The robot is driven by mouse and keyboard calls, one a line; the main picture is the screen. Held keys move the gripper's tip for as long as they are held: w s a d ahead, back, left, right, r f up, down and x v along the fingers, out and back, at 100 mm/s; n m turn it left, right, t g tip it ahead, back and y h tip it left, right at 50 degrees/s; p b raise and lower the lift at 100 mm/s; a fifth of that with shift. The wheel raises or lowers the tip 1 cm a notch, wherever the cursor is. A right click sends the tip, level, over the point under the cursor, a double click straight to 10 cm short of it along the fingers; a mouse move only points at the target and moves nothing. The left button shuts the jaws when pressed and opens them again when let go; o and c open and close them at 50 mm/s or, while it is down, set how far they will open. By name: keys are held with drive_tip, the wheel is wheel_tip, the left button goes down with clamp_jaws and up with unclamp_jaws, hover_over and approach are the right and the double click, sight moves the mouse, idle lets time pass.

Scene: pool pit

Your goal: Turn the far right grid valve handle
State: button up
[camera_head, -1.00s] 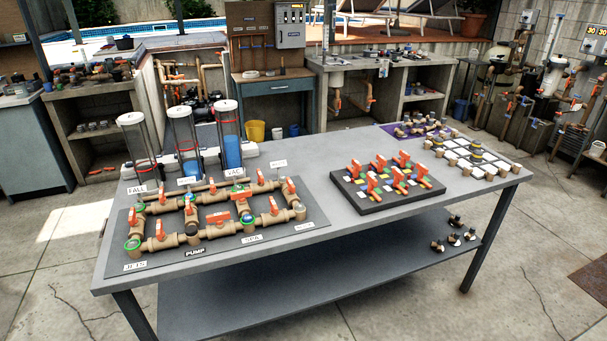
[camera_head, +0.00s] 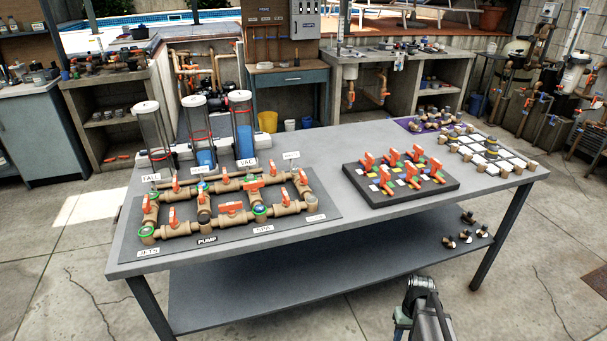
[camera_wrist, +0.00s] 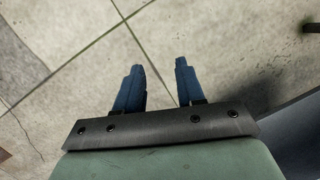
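A pipe grid of tan tubes (camera_head: 178,229) with orange valve handles lies on a dark board (camera_head: 330,209) on the left of the table. At its far right corner an orange handle (camera_head: 302,178) stands upright; another orange handle (camera_head: 285,198) stands at the front right. Separately, a black block (camera_head: 400,196) to the right carries several orange-handled valves (camera_head: 412,153). My gripper (camera_wrist: 160,66) shows in the wrist view with two blue fingers apart and nothing between them, above bare concrete floor. Part of my arm shows at the bottom of the head view, in front of the table and away from the handles.
The grey table (camera_head: 330,150) has a lower shelf (camera_head: 300,275) with small fittings at its right. Three clear cylinders (camera_head: 243,125) stand behind the pipe grid. A white tile grid (camera_head: 492,160) lies at the far right. Bare tabletop separates the pipe board and black block.

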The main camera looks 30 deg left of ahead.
drive_tip(key=w+a+r+n+t, duration=0.1)
drive_tip(key=w+a+r+n, duration=0.1)
drive_tip(key=w+a+r, duration=0.95)
wheel_tip(320, 180, up, 38)
drive_tip(key=n+t+y, duration=0.2)
drive_tip(key=t+y, duration=0.2)
drive_tip(key=t, duration=0.1)
hover_over(303, 174)
drive_tip(key=s+d, duration=0.4)
drive_tip(key=x, duration=1.3)
drive_tip(key=shift+w+f, duration=0.25)
drive_tip(key=shift+f, duration=0.1)
clamp_jaws()
